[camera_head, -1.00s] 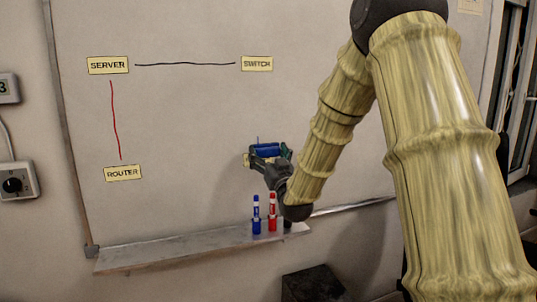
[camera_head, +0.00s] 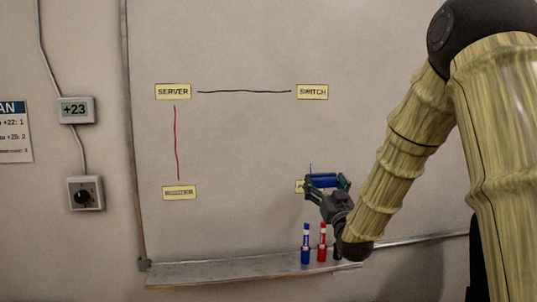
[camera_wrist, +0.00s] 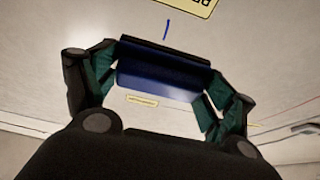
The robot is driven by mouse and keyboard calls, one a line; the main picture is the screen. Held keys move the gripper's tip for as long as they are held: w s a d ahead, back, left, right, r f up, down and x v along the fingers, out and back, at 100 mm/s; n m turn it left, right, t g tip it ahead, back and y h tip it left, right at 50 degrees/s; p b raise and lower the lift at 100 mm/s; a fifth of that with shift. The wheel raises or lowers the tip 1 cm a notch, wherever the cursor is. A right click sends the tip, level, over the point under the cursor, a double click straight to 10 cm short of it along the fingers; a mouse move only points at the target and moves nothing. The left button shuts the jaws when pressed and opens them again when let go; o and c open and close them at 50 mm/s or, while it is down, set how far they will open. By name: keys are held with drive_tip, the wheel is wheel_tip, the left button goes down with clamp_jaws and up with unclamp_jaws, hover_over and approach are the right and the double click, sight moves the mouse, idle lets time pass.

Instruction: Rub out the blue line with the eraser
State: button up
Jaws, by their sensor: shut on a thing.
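A short blue line (camera_head: 310,168) stands upright on the whiteboard, just above the eraser. It also shows in the wrist view (camera_wrist: 167,29), below the edge of a yellow label. The eraser (camera_head: 323,181), with a blue body and a dark pad, is held at the board; I cannot tell whether it touches. It also shows in the wrist view (camera_wrist: 165,72), lying across between the fingers. My gripper (camera_head: 326,187) is shut on the eraser. The eraser and gripper hide part of a yellow label (camera_head: 299,187) and any line behind them.
The whiteboard (camera_head: 240,140) bears labels SERVER (camera_head: 173,91), SWITCH (camera_head: 312,92) and ROUTER (camera_head: 179,192), a black line (camera_head: 244,92) and a red line (camera_head: 176,143). A blue marker (camera_head: 305,245) and a red marker (camera_head: 322,243) stand on the ledge (camera_head: 230,271) below my gripper.

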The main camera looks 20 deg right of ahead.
drive_tip(key=shift+w, duration=0.1)
idle(0.3)
approach(311, 170)
drive_tip(key=shift+r+b+x, duration=0.15)
drive_tip(key=shift+b+x, duration=0.1)
drive_tip(key=shift+x, duration=0.9)
drive_tip(key=shift+r+b+x, duration=0.2)
drive_tip(key=shift+x, duration=0.95)
drive_tip(key=shift+w+d, duration=0.15)
drive_tip(key=shift+w, duration=0.7)
drive_tip(key=shift+r, duration=0.15)
drive_tip(key=shift+s+r+p, duration=0.1)
drive_tip(key=shift+r+p, duration=0.45)
drive_tip(key=shift+r, duration=0.8)
drive_tip(key=shift+f+b, duration=1.05)
drive_tip(key=shift+f, duration=0.4)
drive_tip(key=shift+s+a+b, duration=0.15)
drive_tip(key=shift+s+a, duration=0.1)
drive_tip(key=shift+s, duration=0.7)
drive_tip(key=shift+s+a+b, duration=0.1)
drive_tip(key=shift+s+a, duration=0.1)
drive_tip(key=shift+s, duration=0.7)
drive_tip(key=shift+s+a+b, duration=0.15)
drive_tip(key=shift+s+a, duration=0.1)
drive_tip(key=shift+s, duration=0.7)
